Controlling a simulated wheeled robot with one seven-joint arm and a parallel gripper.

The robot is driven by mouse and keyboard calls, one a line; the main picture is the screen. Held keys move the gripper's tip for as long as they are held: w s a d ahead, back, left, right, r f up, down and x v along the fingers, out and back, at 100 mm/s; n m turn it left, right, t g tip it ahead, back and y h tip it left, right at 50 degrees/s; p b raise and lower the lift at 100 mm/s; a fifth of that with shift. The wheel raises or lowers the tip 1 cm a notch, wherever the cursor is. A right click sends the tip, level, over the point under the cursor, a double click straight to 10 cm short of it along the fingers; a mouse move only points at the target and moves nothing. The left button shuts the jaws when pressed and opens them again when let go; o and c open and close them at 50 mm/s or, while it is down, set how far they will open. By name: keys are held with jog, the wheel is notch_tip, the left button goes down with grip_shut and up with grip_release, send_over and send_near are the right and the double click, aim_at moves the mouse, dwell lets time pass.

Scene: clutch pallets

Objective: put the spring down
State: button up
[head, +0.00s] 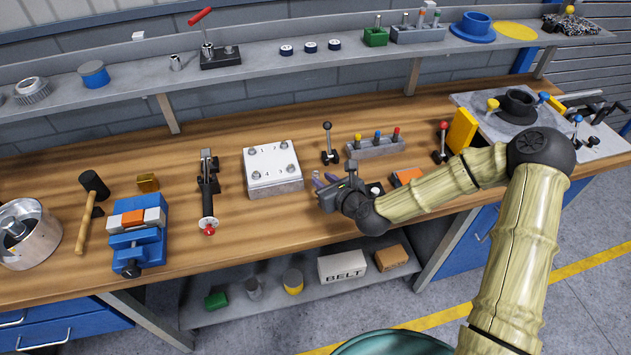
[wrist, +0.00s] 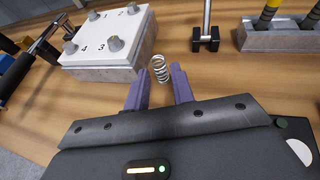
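A small silvery coil spring (wrist: 159,68) shows in the wrist view, between and slightly beyond the tips of my two purple fingers. My gripper (wrist: 160,76) is open, with a narrow gap visible on each side of the spring. The spring looks upright over the wooden bench top; whether its lower end touches the wood I cannot tell. In the head view my gripper (head: 322,179) is low over the bench, just right of the bolted plate block, and the spring is too small to make out there.
The bolted plate block (head: 273,170) is close on the left. A black-knobbed lever (head: 329,145) and a grey holder with coloured-top pins (head: 376,148) stand behind. An orange-topped block (head: 406,177) is to the right. Bare wood (head: 232,235) lies toward the front left.

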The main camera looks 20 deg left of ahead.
aim_at(316, 176)
jog(key=b+x, duration=0.1)
jog(key=x, duration=0.1)
jog(key=b+x, duration=0.1)
jog(key=x, duration=0.1)
jog(key=shift+a+f, duration=0.2)
jog(key=shift+f, duration=0.2)
jog(key=shift+w+a, duration=0.2)
jog(key=shift+w, duration=0.05)
grip_shut()
